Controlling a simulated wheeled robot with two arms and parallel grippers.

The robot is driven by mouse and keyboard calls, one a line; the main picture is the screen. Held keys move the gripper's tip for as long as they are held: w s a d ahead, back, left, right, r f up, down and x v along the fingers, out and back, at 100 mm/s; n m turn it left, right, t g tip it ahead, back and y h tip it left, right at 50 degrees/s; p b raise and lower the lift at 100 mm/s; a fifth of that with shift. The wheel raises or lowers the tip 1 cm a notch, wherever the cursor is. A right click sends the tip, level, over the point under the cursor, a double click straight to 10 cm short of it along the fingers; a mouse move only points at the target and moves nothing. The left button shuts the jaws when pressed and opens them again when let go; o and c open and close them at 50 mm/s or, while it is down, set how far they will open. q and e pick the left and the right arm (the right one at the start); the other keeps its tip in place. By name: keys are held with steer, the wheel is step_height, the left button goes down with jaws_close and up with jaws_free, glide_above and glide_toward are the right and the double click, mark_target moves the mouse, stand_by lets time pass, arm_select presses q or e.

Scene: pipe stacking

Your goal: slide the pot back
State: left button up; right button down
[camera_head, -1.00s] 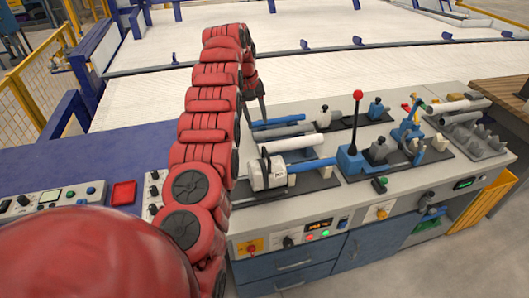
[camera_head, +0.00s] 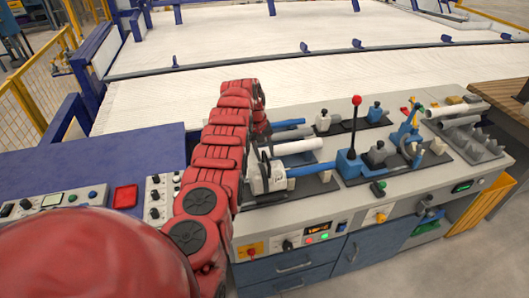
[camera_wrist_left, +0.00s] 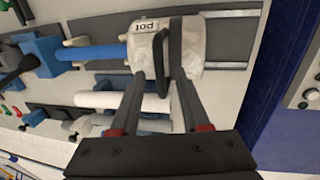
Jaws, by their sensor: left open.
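The pot (camera_head: 277,182) is a short white cylinder at the near left end of a dark rail, with a blue rod on its right side. In the left wrist view the pot (camera_wrist_left: 192,52) shows its "pot" label and a dark handle (camera_wrist_left: 160,62). My left gripper (camera_head: 266,158) is at the pot, and its arm hides part of it. In the left wrist view my left gripper (camera_wrist_left: 159,80) is open, with its fingers on either side of the handle. I cannot tell whether they touch it. My right gripper is not in view.
A blue block with a red-knobbed lever (camera_head: 348,160) stands right of the pot. A white tube (camera_head: 298,146) and blue rods lie behind it. A grey holder (camera_head: 478,142) is at the far right. The bench's front strip has buttons and a display.

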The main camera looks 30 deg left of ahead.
arm_select(q)
jaws_close()
stand_by(1.4)
